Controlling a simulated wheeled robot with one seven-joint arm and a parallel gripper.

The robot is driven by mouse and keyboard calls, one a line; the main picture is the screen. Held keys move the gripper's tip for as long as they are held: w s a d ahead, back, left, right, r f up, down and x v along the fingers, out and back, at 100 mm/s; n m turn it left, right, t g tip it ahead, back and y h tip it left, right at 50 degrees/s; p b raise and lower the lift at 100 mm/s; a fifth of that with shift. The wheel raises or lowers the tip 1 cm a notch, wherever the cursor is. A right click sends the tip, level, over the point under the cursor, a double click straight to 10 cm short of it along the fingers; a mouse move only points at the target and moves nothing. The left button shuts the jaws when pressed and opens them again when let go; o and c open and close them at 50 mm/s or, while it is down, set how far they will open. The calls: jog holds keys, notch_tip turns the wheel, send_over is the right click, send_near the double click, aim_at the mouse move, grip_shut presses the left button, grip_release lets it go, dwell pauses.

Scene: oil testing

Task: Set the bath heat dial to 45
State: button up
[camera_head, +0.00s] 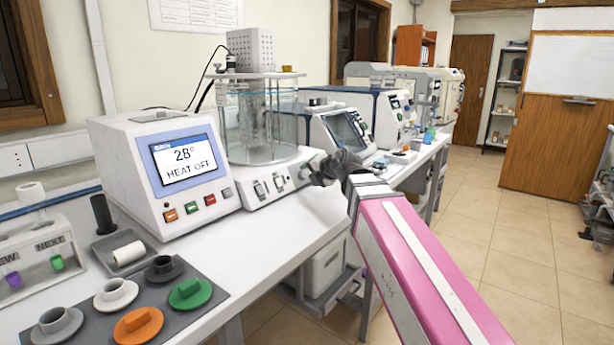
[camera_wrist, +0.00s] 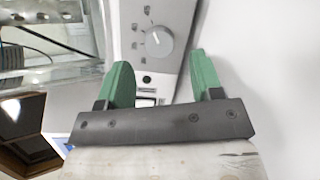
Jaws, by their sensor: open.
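The bath heat dial (camera_wrist: 158,42) is a round grey knob on the light grey front panel in the wrist view. Small marks surround it, too blurred to read. My gripper (camera_wrist: 160,60) is open, its two green fingers on either side of the dial's line. The dial appears just beyond the fingertips, with no visible contact. In the head view my gripper (camera_head: 312,172) is at the right end of the bath base and largely hides the dial. The glass bath (camera_head: 262,125) stands on this base. The display (camera_head: 183,160) beside it reads 28° and HEAT OFF.
Coloured buttons (camera_head: 190,207) line the display unit's front. Cups and coloured pieces stand on a grey mat (camera_head: 215,296) at the front left. More instruments (camera_head: 340,130) stand to the right along the bench.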

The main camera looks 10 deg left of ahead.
jog(key=v, duration=0.7)
jog(key=shift+d, duration=0.15)
jog(key=shift+s, duration=0.1)
